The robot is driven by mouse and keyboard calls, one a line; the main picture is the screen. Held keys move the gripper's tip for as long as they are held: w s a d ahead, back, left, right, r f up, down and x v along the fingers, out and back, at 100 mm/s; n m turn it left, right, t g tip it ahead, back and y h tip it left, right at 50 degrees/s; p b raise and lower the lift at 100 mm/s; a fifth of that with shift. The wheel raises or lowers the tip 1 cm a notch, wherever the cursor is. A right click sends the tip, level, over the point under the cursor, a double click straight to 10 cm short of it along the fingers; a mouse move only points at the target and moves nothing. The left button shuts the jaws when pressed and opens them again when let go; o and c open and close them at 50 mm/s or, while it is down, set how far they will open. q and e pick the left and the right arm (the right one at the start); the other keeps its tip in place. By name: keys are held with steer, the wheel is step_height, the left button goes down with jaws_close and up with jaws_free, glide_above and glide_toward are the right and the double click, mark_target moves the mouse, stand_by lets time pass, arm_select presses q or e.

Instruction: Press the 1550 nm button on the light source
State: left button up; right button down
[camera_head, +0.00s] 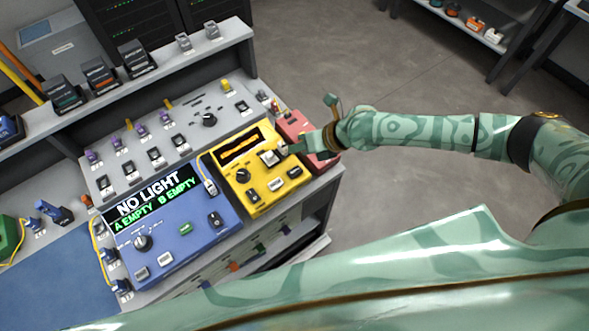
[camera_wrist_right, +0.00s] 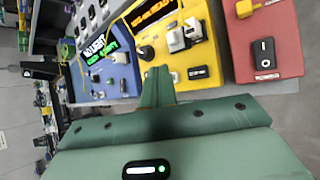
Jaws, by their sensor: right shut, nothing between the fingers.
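A yellow box (camera_head: 227,161) with an orange display, a black knob (camera_head: 243,175) and several buttons stands on the bench. It also shows in the wrist view (camera_wrist_right: 175,62); its labels are too small to read, so I cannot tell which button is 1550 nm. My right gripper (camera_head: 294,148) is at the box's right edge, near a light square part (camera_head: 270,157). In the wrist view its green fingers (camera_wrist_right: 157,76) are shut and empty, their tips over the box's lower front. I cannot tell whether they touch it. My left gripper is not in view.
A blue box (camera_head: 180,237) reading "NO LIGHT, A EMPTY, B EMPTY" stands left of the yellow one. A red box (camera_wrist_right: 290,40) with a black switch is close on the right. A grey panel (camera_head: 215,100) with small parts lies behind. Open floor (camera_head: 400,210) lies right of the bench.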

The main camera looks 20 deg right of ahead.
steer(key=b, duration=0.4)
glide_above(299, 173)
step_height(299, 173, down, 8)
steer(key=shift+w+r, duration=0.1)
steer(key=shift+r, duration=0.1)
steer(key=shift+f+b, duration=0.6)
steer(key=shift+b, duration=0.35)
stand_by(0.9)
steer(key=shift+f+b, duration=0.45)
steer(key=shift+b, duration=0.2)
steer(key=shift+f+b, duration=0.4)
steer(key=shift+b, duration=0.15)
stand_by(0.6)
steer(key=shift+r, duration=0.1)
steer(key=shift+r+p, duration=0.4)
steer(key=shift+r, duration=0.4)
steer(key=shift+r+p, duration=1.4)
steer(key=shift+r, duration=1.1)
